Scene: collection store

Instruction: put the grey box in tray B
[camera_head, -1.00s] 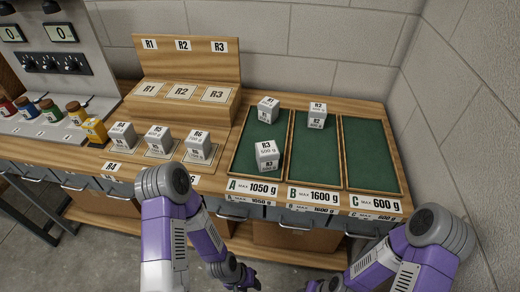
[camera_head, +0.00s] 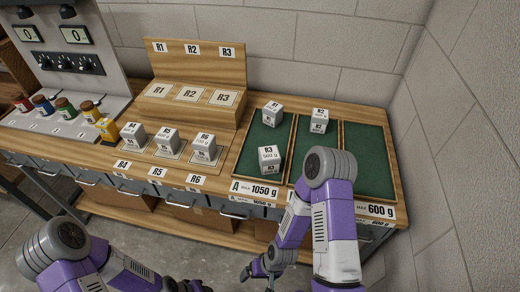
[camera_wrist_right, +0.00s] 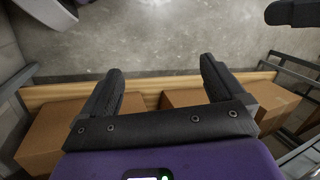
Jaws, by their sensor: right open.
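Several pale grey labelled boxes are in the head view; I cannot tell which one the task means. Boxes R1 (camera_head: 272,113) and R3 (camera_head: 269,159) stand in green tray A (camera_head: 262,136). Box R2 (camera_head: 318,121) stands at the back of tray B (camera_head: 302,150), whose front my right arm hides. Boxes R4 (camera_head: 133,136), R5 (camera_head: 167,141) and R6 (camera_head: 204,148) stand on pads to the left. My right gripper (camera_head: 257,270) is low in front of the bench, open and empty in the wrist view (camera_wrist_right: 158,78). My left gripper (camera_head: 186,286) is cut off by the bottom edge; its jaws are unclear.
Tray C (camera_head: 372,150) is empty. A wooden stand (camera_head: 190,103) has empty places R1, R2 and R3. A yellow item (camera_head: 107,129) and several small jars stand at the left. Walls close off the back and right. Cartons (camera_wrist_right: 62,132) sit on the low shelf.

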